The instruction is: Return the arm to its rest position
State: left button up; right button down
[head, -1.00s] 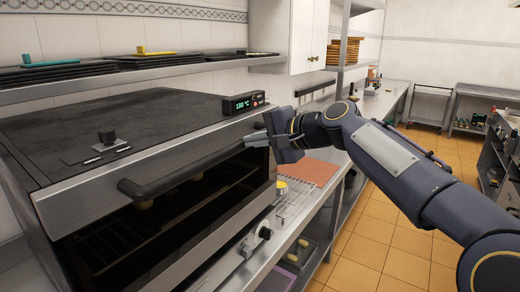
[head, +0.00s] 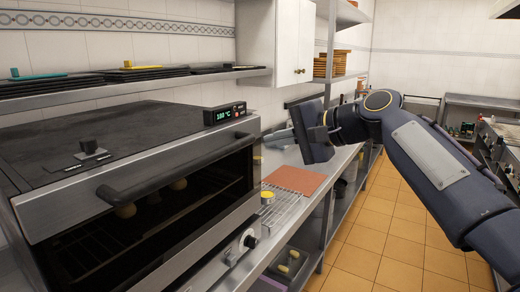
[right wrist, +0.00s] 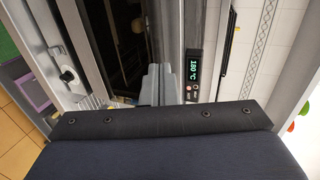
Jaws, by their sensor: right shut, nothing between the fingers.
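My right gripper (head: 278,138) is shut and empty, its fingers pointing left just off the right front corner of the oven (head: 70,170). My right arm (head: 425,160) comes in from the right, raised above the floor and the counter's front edge. In the right wrist view the shut grey fingers (right wrist: 150,85) show near the oven's display (right wrist: 194,70), which reads 180 °C. The oven's front is closed, with a dark handle (head: 175,168) across its top. Pale round items (head: 126,210) show dimly behind the glass. My left gripper is not in view.
A wire rack (head: 283,212) with a small yellow item (head: 267,197) and an orange-brown board (head: 295,180) lie on the counter right of the oven. A shelf (head: 130,81) with dark trays hangs above. The tiled floor (head: 385,230) at right is clear.

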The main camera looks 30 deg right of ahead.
jog(key=shift+s+d+r, duration=0.25)
jog(key=shift+s+r, duration=0.15)
jog(key=shift+s, duration=0.15)
jog(key=s+a+f+n+g, duration=0.2)
jog(key=s+a+f+n, duration=0.2)
jog(key=f, duration=0.7)
jog(key=s+a+f+n+g+h, duration=0.1)
jog(key=s+a+f+n+g, duration=0.1)
jog(key=s+a+f, duration=0.4)
jog(key=s+a+f+n+g, duration=0.3)
jog(key=s+a+f+n, duration=0.2)
jog(key=f, duration=1.2)
jog(key=s, duration=0.3)
jog(key=shift+s+a+n+h, duration=0.15)
jog(key=shift+a+n+h, duration=0.15)
jog(key=shift+f, duration=0.1)
